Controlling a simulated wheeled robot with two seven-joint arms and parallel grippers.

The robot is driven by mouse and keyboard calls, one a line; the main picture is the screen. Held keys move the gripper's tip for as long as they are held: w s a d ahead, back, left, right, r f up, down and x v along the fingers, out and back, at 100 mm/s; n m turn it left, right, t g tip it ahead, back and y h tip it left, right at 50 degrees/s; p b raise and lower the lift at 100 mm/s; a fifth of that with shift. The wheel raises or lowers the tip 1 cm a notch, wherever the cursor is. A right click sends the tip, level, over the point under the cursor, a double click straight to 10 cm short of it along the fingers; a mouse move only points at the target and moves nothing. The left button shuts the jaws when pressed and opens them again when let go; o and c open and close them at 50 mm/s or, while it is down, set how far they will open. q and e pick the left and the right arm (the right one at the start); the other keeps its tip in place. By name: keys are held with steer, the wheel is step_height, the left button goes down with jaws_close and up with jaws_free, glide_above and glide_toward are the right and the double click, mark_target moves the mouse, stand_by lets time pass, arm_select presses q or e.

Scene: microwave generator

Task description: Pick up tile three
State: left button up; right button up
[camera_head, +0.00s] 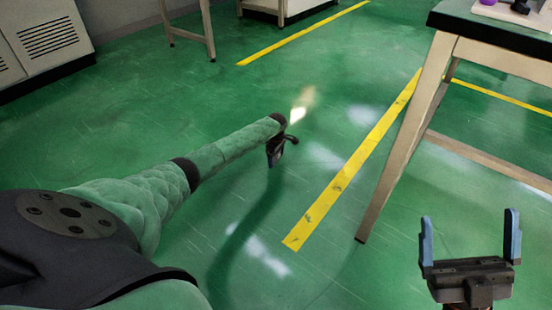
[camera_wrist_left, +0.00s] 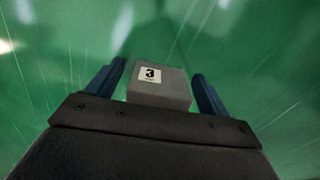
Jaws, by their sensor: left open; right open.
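Tile three (camera_wrist_left: 165,89) is a grey block with a white label reading 3, in the left wrist view. It shows between the two blue fingers of my left gripper (camera_wrist_left: 158,72), which is open. A narrow gap shows between the tile and the left finger; the tile's edge is close to the right finger, and I cannot tell whether they touch. In the head view my left gripper (camera_head: 277,152) is small and dark at the end of my outstretched arm, above the green floor; the tile cannot be made out there. My right gripper (camera_head: 469,215) is open and empty at lower right.
A table (camera_head: 490,30) with a dark top and pale legs stands at the right, with a purple object (camera_head: 488,2) on it. Yellow lines (camera_head: 345,175) mark the green floor. Grey cabinets (camera_head: 45,40) stand at the upper left. The floor around my left gripper is clear.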

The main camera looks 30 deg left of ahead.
arm_select(q)
steer(key=c, duration=1.1)
steer(key=shift+c, duration=0.2)
